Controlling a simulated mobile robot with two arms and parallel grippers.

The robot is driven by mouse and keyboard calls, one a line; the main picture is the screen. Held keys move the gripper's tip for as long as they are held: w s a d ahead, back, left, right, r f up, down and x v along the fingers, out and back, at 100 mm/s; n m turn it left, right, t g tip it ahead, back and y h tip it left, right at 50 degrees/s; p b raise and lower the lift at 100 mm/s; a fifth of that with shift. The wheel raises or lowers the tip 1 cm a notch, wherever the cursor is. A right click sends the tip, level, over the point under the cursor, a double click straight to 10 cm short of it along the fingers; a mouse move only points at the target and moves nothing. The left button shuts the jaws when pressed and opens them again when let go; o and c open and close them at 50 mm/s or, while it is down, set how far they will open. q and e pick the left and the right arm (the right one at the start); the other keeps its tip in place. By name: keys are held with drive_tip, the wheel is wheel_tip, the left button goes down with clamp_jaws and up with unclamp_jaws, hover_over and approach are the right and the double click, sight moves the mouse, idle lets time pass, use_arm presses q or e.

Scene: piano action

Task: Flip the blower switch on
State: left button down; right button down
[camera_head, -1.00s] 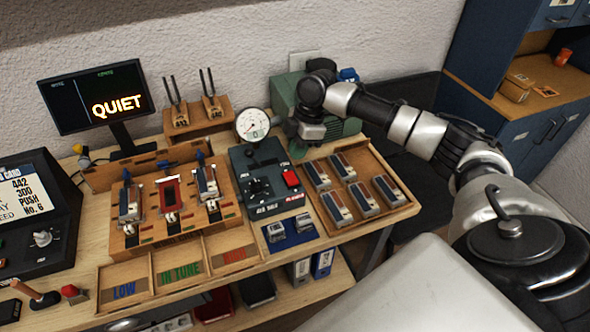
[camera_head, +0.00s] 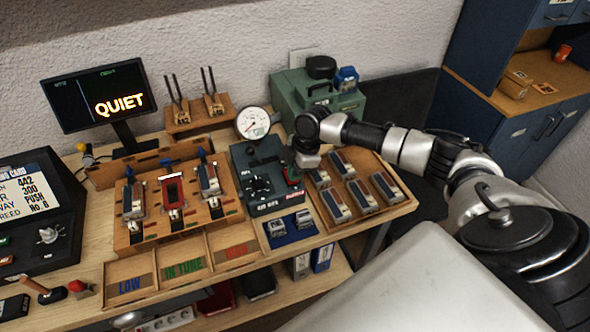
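The dark control box (camera_head: 262,205) stands on the bench with a black knob (camera_head: 259,185) on its top. Its red switch (camera_head: 293,175) is at the box's right side, mostly covered by my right gripper, so its position cannot be read. My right gripper (camera_head: 307,161) points down right at the switch; whether it touches cannot be told. Its fingers are too small and dark to show whether they are open. The round gauge (camera_head: 253,123) stands behind the box. The monitor (camera_head: 97,97) reads QUIET. My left gripper is out of view.
A green machine (camera_head: 345,104) stands behind my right gripper. A wooden tray (camera_head: 399,194) of several metal-and-wood blocks lies just right of it. A wooden rack (camera_head: 150,240) with three units and labelled bins (camera_head: 184,268) are on the left.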

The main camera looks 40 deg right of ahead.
idle(0.3)
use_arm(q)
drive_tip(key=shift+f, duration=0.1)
use_arm(e)
drive_tip(key=shift+w+d+r, duration=0.15)
drive_tip(key=shift+w+r, duration=0.15)
drive_tip(key=shift+w, duration=0.35)
